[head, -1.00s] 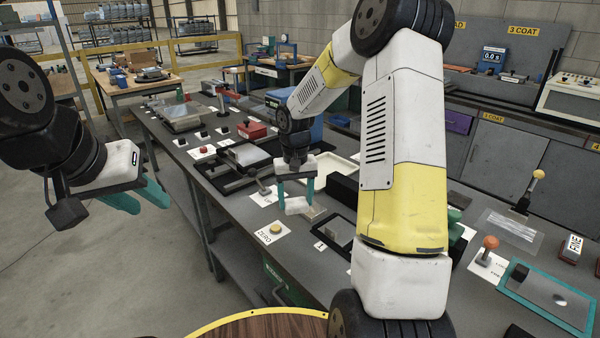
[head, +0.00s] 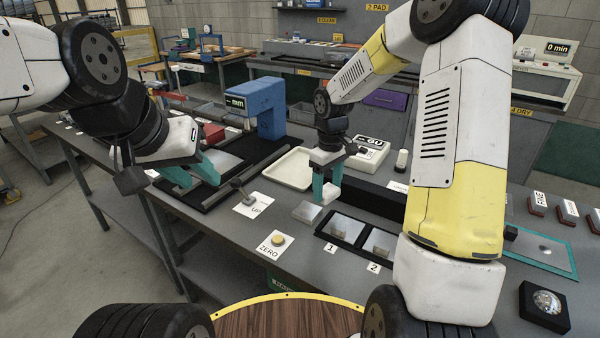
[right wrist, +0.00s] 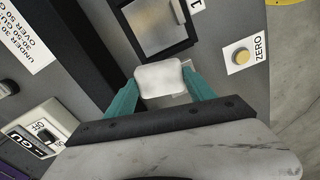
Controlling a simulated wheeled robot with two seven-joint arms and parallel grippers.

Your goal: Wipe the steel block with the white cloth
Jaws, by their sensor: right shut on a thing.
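The steel block (head: 306,212) is a small, shiny flat piece on the grey bench, left of the black two-slot frame. My right gripper (head: 326,197) is low over the bench and shut on the white cloth (head: 328,194), a small white pad. In the head view the cloth is at the block's far right side; I cannot tell whether they touch. In the right wrist view the cloth (right wrist: 160,79) sits between the teal fingertips and hides most of the block (right wrist: 184,98). My left gripper (head: 190,172) is empty, fingers apart, at the left above the bench.
The black frame (head: 357,242) holds two steel plates marked 1 and 2. A yellow ZERO button (head: 278,241) is in front of the block. A cream tray (head: 290,168) and GU meter (head: 370,152) stand behind. A lever labelled UP (head: 243,192) is at left.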

